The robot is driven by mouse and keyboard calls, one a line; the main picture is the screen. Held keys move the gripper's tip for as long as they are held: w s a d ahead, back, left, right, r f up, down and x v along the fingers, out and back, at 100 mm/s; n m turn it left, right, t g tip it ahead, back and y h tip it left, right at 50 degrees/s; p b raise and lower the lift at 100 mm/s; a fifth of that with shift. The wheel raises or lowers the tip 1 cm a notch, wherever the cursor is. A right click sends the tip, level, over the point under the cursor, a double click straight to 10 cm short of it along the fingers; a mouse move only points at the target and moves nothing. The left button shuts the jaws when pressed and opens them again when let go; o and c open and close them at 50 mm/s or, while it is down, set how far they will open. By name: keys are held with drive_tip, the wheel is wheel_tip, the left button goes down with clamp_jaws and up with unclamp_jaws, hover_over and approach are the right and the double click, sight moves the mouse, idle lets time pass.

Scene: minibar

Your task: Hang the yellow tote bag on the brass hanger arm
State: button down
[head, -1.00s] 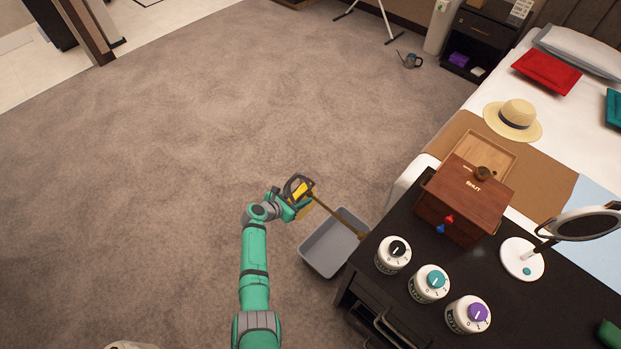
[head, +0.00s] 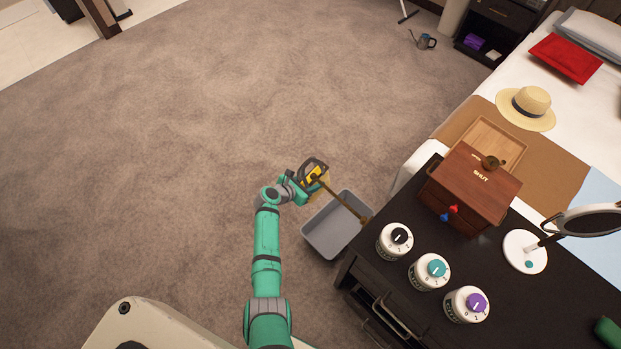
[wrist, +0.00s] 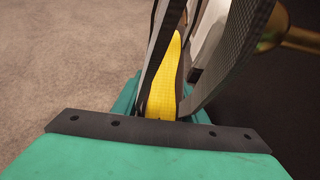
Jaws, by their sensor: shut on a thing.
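The yellow tote bag (head: 323,188) with dark handles hangs at my gripper (head: 303,184), left of the dark cabinet. My gripper is shut on the bag. In the wrist view the bag's yellow cloth (wrist: 164,85) shows between dark straps that rise in front of the camera. The brass hanger arm (head: 345,203) sticks out from the cabinet's left edge, and its free end lies at the bag in the head view. I cannot tell whether a handle loop is around it. In the wrist view the brass arm (wrist: 296,38) is at the upper right, beside the straps.
A grey bin (head: 325,235) stands on the floor below the brass arm. The dark cabinet (head: 375,275) holds several white canisters, a wooden box (head: 470,190) and a round mirror (head: 590,220). A bed with a straw hat (head: 526,107) is behind. The carpet at left is clear.

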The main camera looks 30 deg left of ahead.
drive_tip(key=s+d+f, duration=0.1)
drive_tip(key=s+d, duration=0.1)
drive_tip(key=d, duration=0.4)
drive_tip(key=s+d+f, duration=0.2)
drive_tip(key=d, duration=0.4)
drive_tip(key=shift+s+d, duration=0.25)
drive_tip(key=shift+d, duration=0.05)
idle(1.6)
idle(0.4)
drive_tip(key=shift+d, duration=0.1)
